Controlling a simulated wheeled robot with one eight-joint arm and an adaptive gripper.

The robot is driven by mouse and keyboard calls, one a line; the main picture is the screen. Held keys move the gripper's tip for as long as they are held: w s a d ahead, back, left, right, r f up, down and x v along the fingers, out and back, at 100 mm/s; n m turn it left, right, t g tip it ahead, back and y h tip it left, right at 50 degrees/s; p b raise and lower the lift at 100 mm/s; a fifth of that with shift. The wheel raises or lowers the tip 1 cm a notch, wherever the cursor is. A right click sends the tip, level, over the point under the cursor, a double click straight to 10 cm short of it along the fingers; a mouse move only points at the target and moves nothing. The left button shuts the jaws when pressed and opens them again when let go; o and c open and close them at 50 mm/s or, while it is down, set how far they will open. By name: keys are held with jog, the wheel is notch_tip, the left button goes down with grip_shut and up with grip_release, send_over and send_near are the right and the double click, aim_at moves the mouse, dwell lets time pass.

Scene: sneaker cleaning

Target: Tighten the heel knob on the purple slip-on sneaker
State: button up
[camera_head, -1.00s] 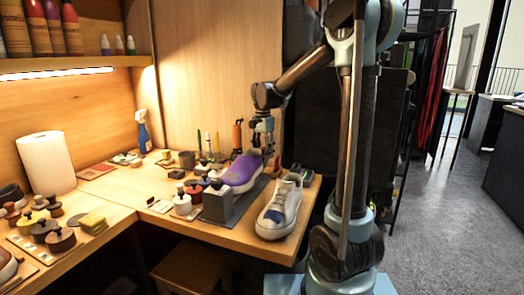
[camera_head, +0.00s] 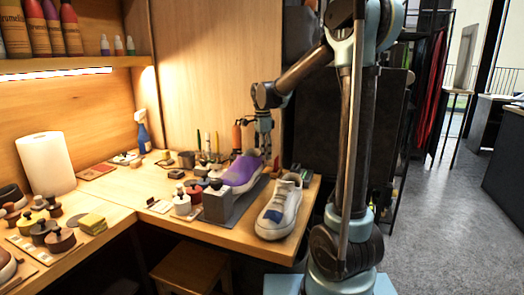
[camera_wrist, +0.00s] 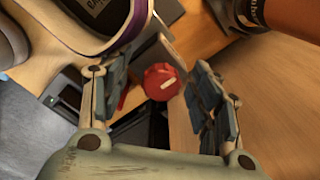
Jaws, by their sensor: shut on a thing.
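The purple slip-on sneaker (camera_head: 242,172) sits on the workbench with its toe end against a grey block (camera_head: 217,206). Its heel faces my gripper (camera_head: 264,153), which points down at the back of the shoe. In the wrist view, part of the shoe's opening shows at the upper left. The round red heel knob (camera_wrist: 161,82), with a pale mark on its face, lies between the two fingers of my gripper (camera_wrist: 158,96). In the head view the knob is too small to make out.
A white sneaker (camera_head: 279,209) stands near the bench's front edge, beside the purple one. Several small knobbed pots (camera_head: 183,203) stand to the left. A paper roll (camera_head: 46,163) and a spray bottle (camera_head: 143,135) stand farther back.

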jog(key=shift+w+a+m, duration=0.15)
jog(key=shift+a+m, duration=0.15)
jog(key=shift+m, duration=0.4)
jog(key=shift+c, duration=0.5)
